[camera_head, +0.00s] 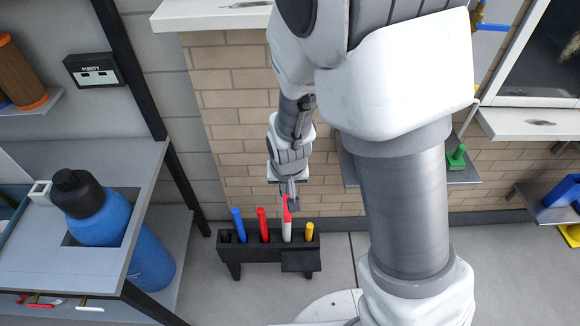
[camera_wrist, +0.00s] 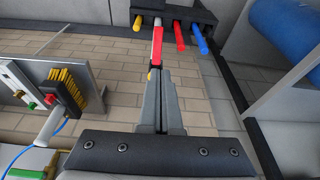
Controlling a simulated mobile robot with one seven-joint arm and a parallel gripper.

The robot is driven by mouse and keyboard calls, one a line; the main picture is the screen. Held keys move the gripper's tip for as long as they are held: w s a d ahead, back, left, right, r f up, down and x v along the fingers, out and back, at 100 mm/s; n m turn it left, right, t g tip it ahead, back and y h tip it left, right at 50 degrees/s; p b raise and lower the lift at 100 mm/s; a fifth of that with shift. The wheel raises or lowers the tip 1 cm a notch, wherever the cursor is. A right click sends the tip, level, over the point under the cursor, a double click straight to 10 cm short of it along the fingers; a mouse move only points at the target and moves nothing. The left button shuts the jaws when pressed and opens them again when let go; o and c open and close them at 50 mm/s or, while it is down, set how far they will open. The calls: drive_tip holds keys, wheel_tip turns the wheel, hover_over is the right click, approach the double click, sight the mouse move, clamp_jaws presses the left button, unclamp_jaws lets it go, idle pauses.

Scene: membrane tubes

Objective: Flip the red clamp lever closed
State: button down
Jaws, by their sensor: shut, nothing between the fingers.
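The red clamp lever (camera_head: 287,211) shows at the top of a white tube (camera_head: 287,233) in the black rack (camera_head: 262,253). In the wrist view the red lever (camera_wrist: 157,45) lies straight ahead of my fingertips, with the white tube end (camera_wrist: 157,21) beyond it. My gripper (camera_head: 288,188) is just above the lever in the head view. Its fingers (camera_wrist: 156,72) are together, with nothing held. The fingertips overlap the lever's near end in the wrist view; I cannot tell whether they touch. The lever's hinge is too small to make out.
Blue (camera_head: 238,225), red (camera_head: 263,225) and yellow (camera_head: 309,232) tubes stand beside the white one in the rack. A blue bottle (camera_head: 120,235) stands in the grey table at left. A brick wall is behind. A yellow-bristled brush (camera_wrist: 66,88) hangs at left in the wrist view.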

sight(287, 211)
drive_tip(key=shift+s+d+f, duration=0.1)
drive_tip(key=shift+f, duration=0.85)
drive_tip(key=b+x, duration=0.1)
drive_tip(key=x, duration=1.3)
